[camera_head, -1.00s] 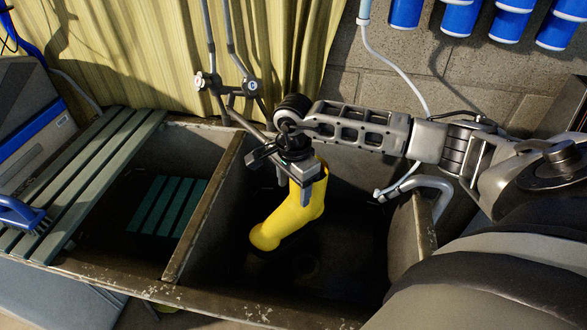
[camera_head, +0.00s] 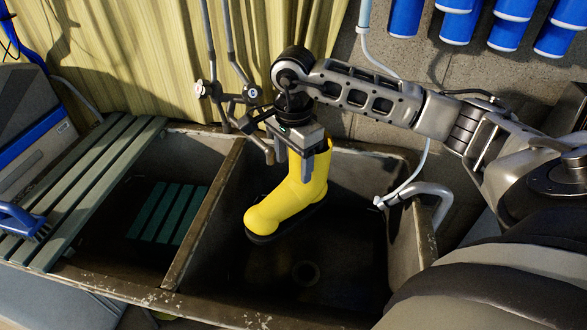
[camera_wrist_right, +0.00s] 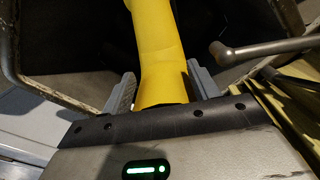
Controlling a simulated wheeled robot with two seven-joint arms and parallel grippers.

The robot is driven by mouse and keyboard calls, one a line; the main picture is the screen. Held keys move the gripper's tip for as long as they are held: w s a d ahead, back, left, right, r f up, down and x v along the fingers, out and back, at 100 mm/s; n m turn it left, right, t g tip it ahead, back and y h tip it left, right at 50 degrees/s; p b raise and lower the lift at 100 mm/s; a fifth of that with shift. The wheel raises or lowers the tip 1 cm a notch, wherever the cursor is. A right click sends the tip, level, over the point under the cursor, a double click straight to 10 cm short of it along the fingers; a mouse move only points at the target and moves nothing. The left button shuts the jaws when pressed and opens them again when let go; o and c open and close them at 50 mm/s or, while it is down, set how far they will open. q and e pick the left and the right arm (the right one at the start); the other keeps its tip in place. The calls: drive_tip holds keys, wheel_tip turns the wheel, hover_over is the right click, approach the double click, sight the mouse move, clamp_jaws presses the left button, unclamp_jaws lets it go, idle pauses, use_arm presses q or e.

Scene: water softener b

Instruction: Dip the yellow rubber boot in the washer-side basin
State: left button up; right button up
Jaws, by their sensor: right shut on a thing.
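The yellow rubber boot (camera_head: 283,202) hangs upright with its toe to the lower left and its dark sole down. My right gripper (camera_head: 308,170) is shut on the boot's upper shaft. In the right wrist view the yellow shaft (camera_wrist_right: 160,50) runs between the two grey fingers (camera_wrist_right: 160,92). The boot is in or over the right-hand basin (camera_head: 330,262), whose drain shows on the dark floor below. The sole appears clear of the floor. No water surface can be made out. The left gripper is out of view.
A divider wall (camera_head: 200,215) separates this basin from the left one, which holds a green slatted piece (camera_head: 168,212). A slatted board (camera_head: 90,190) with a blue brush (camera_head: 20,218) covers the far left. A faucet (camera_head: 228,95) stands behind; a grey pipe (camera_head: 420,192) curves at the right.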

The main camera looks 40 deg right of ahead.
drive_tip(key=shift+r, duration=3.65)
